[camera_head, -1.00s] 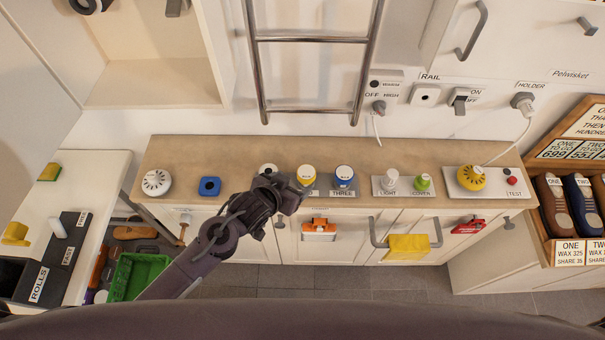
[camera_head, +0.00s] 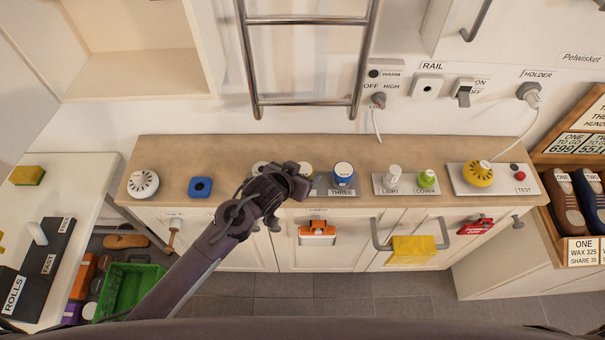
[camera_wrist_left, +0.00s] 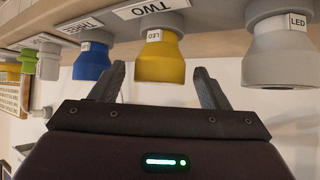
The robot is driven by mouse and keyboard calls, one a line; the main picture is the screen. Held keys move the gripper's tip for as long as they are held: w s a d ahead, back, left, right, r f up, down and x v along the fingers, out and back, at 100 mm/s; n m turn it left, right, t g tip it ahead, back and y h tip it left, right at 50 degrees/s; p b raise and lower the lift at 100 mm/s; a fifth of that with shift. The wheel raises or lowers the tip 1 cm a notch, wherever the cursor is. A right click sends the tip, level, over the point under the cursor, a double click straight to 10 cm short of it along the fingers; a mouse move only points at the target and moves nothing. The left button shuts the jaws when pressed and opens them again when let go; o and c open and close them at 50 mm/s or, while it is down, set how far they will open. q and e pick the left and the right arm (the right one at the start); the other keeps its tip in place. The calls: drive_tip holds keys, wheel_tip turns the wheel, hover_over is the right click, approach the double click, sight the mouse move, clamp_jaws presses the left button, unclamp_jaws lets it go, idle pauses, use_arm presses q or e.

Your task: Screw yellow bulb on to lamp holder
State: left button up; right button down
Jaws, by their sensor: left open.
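The yellow bulb (camera_wrist_left: 160,62), marked LED, stands in the row by the label TWO and shows in the left wrist view between my open fingertips. In the head view only a sliver of it shows behind my left gripper (camera_head: 296,184). The left gripper (camera_wrist_left: 163,84) is open and empty; whether its fingers reach around the bulb I cannot tell. A round yellow fitting (camera_head: 478,174) sits on the white TEST board (camera_head: 504,188) at the right of the counter, with a cord to the HOLDER plug (camera_head: 529,95); it may be the lamp holder. My right gripper is not in view.
A grey-white bulb (camera_wrist_left: 278,55) stands on the bulb's other side. A LIGHT and COVER board (camera_head: 405,191) lies farther right. A metal ladder (camera_head: 305,55) rises behind.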

use_arm(q)
drive_tip(key=c, duration=0.7)
drive_tip(key=shift+r+p, duration=0.75)
drive_tip(key=shift+p, duration=0.1)
drive_tip(key=shift+r+p, duration=1.05)
drive_tip(key=shift+a+f, duration=0.1)
